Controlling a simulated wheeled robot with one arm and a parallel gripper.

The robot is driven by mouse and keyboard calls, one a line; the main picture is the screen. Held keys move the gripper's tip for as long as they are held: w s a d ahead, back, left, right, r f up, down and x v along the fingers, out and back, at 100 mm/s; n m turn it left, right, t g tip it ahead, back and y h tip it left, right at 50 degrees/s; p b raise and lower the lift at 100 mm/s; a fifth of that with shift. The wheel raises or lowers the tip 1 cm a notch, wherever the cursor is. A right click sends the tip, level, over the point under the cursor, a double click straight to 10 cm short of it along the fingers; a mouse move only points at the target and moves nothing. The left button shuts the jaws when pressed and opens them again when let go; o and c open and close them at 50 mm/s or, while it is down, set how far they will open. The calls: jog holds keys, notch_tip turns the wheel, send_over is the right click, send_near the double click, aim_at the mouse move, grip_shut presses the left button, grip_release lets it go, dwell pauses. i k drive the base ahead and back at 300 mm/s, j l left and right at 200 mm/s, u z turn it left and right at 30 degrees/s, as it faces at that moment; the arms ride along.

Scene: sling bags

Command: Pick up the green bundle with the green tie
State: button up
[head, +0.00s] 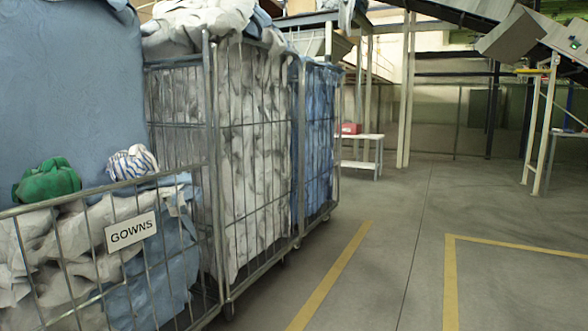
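The green bundle (47,181) sits at the left of the head view, on top of the white linen in a wire cage cart with a GOWNS sign (131,231). It is a rounded, bunched green cloth. A small darker ridge shows at its top; I cannot make out a tie clearly. A blue-and-white striped bundle (132,163) sits to its right on the same load, apart from it. My gripper is not in view.
The cart's front rail (95,192) runs just below the bundles. A large blue cloth mass (70,80) rises behind them. A tall cage of white linen (253,150) stands to the right. Open grey floor (400,240) with yellow lines lies further right.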

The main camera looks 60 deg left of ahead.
aim_at(54, 178)
jog(key=i+l+u, duration=0.1)
jog(key=i+u, duration=0.25)
jog(key=i+l+u, duration=0.35)
jog(key=i+j+u, duration=0.2)
jog(key=u, duration=0.25)
jog(key=i+j+u, duration=0.1)
jog(key=i+u, duration=0.2)
jog(key=u, duration=0.15)
jog(key=i+u, duration=0.25)
jog(key=u, duration=0.2)
jog(key=i+l+u, duration=0.1)
jog(key=i+u, duration=0.2)
jog(key=u, duration=0.15)
jog(key=i+l+u, duration=0.15)
jog(key=u, duration=0.3)
jog(key=i, duration=0.1)
